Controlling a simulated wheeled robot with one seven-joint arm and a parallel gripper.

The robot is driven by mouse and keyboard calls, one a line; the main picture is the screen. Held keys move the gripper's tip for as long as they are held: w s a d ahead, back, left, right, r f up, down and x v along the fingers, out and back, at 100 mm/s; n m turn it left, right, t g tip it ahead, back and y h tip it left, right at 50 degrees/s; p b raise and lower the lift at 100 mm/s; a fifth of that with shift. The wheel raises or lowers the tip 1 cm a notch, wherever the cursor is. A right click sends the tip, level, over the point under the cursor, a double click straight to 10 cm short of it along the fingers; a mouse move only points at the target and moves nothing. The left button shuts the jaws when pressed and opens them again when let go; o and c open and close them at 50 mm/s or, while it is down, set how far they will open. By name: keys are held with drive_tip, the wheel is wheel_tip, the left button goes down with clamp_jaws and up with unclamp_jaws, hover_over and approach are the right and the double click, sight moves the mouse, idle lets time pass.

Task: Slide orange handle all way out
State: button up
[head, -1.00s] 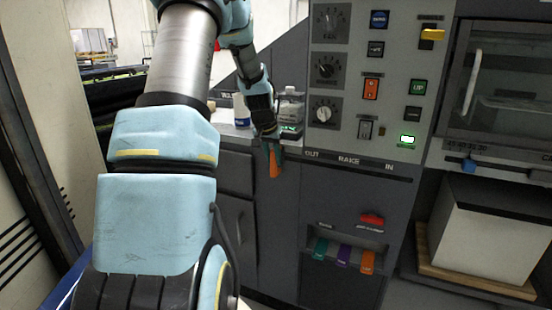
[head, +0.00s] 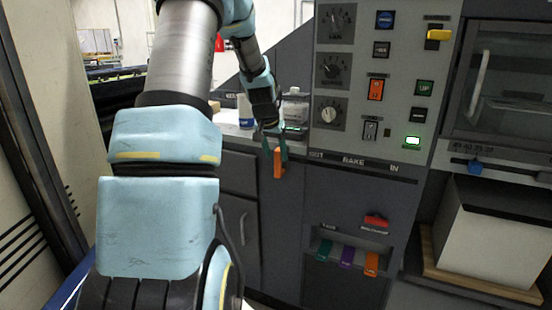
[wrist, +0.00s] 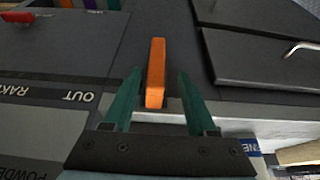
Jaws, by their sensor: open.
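The orange handle (head: 278,163) sticks out at the left end of the dark strip labelled for the rake, on the OUT side, in the head view. In the wrist view the orange handle (wrist: 156,72) stands between the two green fingers, with a visible gap on each side. My gripper (head: 274,146) is open around the handle, pointing down at its upper part. In the wrist view my gripper (wrist: 155,85) shows both fingers apart and not touching the handle.
The control panel (head: 355,140) with knobs and buttons is right of the gripper. Teal, purple and orange tabs (head: 346,257) and a red lever (head: 376,221) sit lower on the cabinet. Bottles (head: 294,105) stand on the counter behind the gripper. A drawer handle (wrist: 302,48) shows in the wrist view.

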drive_tip(key=v, duration=0.8)
drive_tip(key=shift+r+b, duration=0.3)
drive_tip(key=shift+b, duration=0.1)
drive_tip(key=shift+s+a, duration=0.15)
drive_tip(key=shift+s, duration=0.1)
drive_tip(key=s+a+f+n+g+p, duration=0.1)
drive_tip(key=s+a+n+p, duration=0.1)
drive_tip(key=s, duration=1)
drive_tip(key=s+a+f+n+g+y+p, duration=0.1)
drive_tip(key=s+a+f+p, duration=0.1)
drive_tip(key=s, duration=1.1)
drive_tip(key=shift+s+a+f+n+y+p, duration=0.2)
drive_tip(key=shift+a+n+y+p, duration=0.15)
drive_tip(key=shift+a+p, duration=0.5)
drive_tip(key=shift+a, duration=0.1)
